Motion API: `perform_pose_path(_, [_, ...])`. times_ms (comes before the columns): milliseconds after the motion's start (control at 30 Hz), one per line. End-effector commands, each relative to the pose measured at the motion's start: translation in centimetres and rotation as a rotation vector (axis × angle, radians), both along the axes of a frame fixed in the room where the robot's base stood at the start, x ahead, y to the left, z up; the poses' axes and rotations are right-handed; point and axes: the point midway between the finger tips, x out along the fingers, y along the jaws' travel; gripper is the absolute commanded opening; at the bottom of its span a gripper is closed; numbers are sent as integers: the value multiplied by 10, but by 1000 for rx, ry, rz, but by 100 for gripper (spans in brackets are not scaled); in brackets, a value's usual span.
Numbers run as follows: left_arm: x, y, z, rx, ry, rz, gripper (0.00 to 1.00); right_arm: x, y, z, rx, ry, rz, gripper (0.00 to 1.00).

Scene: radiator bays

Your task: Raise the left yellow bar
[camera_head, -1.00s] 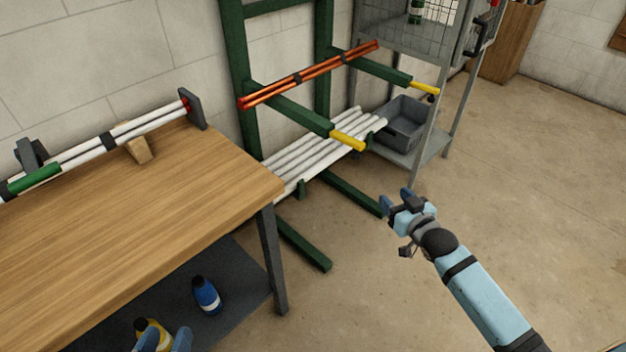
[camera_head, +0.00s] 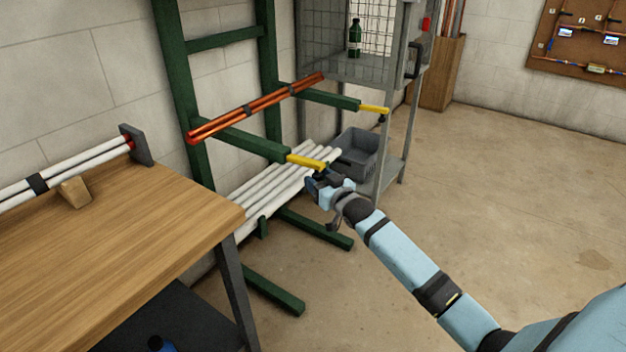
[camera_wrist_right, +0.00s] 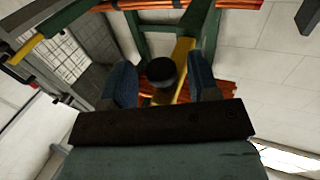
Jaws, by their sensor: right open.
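The left yellow bar (camera_head: 306,161) is the yellow end of the rack's left green arm, just in front of and above my right gripper (camera_head: 318,179). In the right wrist view, the left yellow bar (camera_wrist_right: 184,62) runs between the two blue fingers of my right gripper (camera_wrist_right: 161,80). A round black knob (camera_wrist_right: 160,70) at the bar's end also sits between the fingers, with gaps on both sides. The gripper is open; contact with the bar cannot be told. My left gripper is out of view.
Orange-red pipes (camera_head: 258,108) lie across both green arms. White pipes (camera_head: 280,185) rest below. The right yellow bar (camera_head: 374,109) is farther back, near a grey shelf unit (camera_head: 412,110) with a grey bin (camera_head: 358,152). A wooden table (camera_head: 130,250) stands left; the floor at right is clear.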

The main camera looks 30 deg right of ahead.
Motion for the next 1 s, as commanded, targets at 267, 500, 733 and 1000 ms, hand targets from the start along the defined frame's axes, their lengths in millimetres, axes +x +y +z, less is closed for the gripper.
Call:
perform_pose_path(267, [-2, -4, 11, -38, -54, -17, 52, 30, 0, 0, 0, 0, 0, 55])
perform_pose_path(500, [-2, -5, 12, -42, -59, -19, 52, 32, 0, 0, 0, 1, 0, 55])
perform_pose_path(733, [-2, -5, 12, -42, -59, -20, 52, 32, 0, 0, 0, 1, 0, 20])
perform_pose_path(1000, [-2, -5, 14, -40, -58, -19, 52, 32, 0, 1, -1, 3, 0, 0])
